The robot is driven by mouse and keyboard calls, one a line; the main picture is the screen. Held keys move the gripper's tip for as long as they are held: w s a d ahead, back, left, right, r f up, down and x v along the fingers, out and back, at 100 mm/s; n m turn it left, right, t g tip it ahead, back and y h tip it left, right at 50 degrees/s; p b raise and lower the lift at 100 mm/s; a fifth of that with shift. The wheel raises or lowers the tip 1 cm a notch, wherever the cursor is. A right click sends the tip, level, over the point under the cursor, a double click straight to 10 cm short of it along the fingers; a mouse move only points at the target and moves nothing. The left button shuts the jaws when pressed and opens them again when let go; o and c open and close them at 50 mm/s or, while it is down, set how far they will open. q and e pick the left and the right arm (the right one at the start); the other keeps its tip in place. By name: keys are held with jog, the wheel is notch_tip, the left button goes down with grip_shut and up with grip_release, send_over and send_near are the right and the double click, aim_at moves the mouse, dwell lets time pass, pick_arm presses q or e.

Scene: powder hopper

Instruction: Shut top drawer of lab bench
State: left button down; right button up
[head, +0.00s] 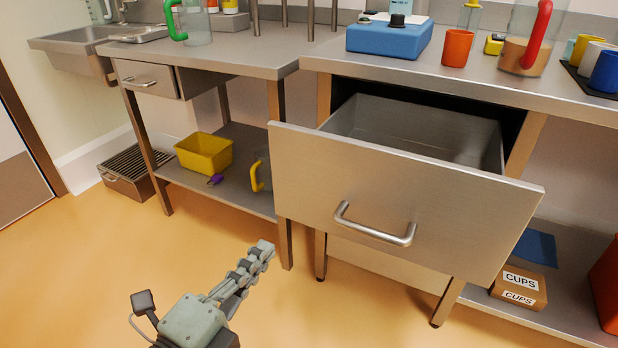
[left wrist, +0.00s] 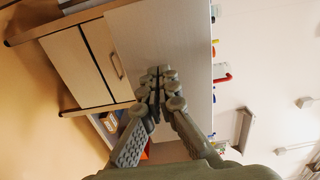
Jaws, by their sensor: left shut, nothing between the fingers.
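The top drawer (head: 400,200) of the right-hand lab bench (head: 330,55) is pulled far out in the head view. Its grey metal front carries a curved bar handle (head: 375,226), and its box looks empty. My left gripper (head: 264,250) is shut and empty, low and to the left of the drawer front, apart from the handle in the picture. In the left wrist view the shut fingers (left wrist: 160,74) show in front of a broad pale surface; I cannot tell which part of the bench it is. My right gripper is not in view.
A blue device (head: 390,40), an orange cup (head: 457,48) and a red-handled jug (head: 525,45) stand on the bench top. A second bench with a small drawer (head: 147,78) is at left. A yellow bin (head: 204,153) sits on its lower shelf. The front floor is clear.

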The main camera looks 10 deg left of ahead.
pick_arm(q)
send_near(313, 189)
jog(key=p+x, duration=0.2)
jog(key=x, duration=0.4)
jog(key=shift+w+d, duration=0.1)
jog(key=shift+w, duration=0.3)
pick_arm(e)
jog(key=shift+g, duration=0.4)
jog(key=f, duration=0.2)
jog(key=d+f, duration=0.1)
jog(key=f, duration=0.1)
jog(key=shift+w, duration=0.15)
